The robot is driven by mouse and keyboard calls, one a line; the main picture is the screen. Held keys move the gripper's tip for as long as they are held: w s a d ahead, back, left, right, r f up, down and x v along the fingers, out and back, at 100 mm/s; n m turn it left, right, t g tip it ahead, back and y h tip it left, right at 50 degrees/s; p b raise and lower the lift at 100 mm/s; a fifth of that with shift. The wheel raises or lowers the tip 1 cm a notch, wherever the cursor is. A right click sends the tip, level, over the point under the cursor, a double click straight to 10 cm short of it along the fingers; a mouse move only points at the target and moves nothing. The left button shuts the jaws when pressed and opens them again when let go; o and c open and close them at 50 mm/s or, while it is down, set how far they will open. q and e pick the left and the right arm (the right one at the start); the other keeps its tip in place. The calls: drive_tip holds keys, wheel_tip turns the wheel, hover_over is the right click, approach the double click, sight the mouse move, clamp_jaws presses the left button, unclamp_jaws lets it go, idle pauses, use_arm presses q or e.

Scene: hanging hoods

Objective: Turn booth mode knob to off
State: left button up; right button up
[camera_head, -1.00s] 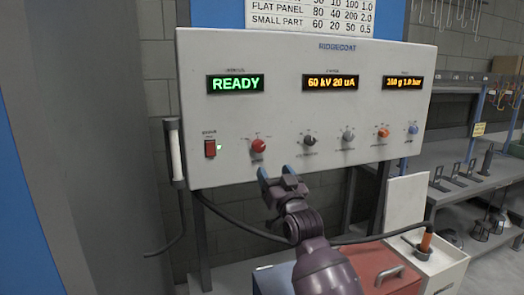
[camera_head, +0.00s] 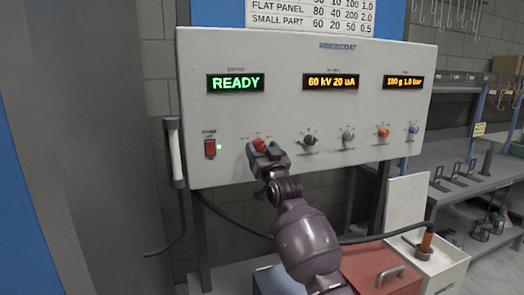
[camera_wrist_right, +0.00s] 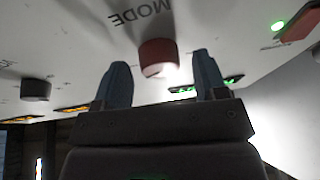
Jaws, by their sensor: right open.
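The red booth mode knob (camera_head: 259,145) is on the lower left of the grey control panel (camera_head: 300,110). In the right wrist view the red knob (camera_wrist_right: 158,57) sits beside the printed word MODE, upside down in that view. My right gripper (camera_head: 262,149) is open at the knob, its blue fingertips to either side of it in the head view. In the wrist view the right gripper's fingers (camera_wrist_right: 161,82) are apart, with the knob showing between and just beyond their tips. Contact cannot be told. My left gripper is not in view.
A red rocker switch (camera_head: 210,148) with a green light is left of the knob. A black knob (camera_head: 310,140) and further grey, orange and blue knobs are to the right. A white tube (camera_head: 175,153) hangs at the panel's left edge. A red box (camera_head: 380,268) stands below.

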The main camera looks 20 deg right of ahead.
drive_tip(key=shift+c, duration=0.6)
drive_tip(key=c, duration=0.8)
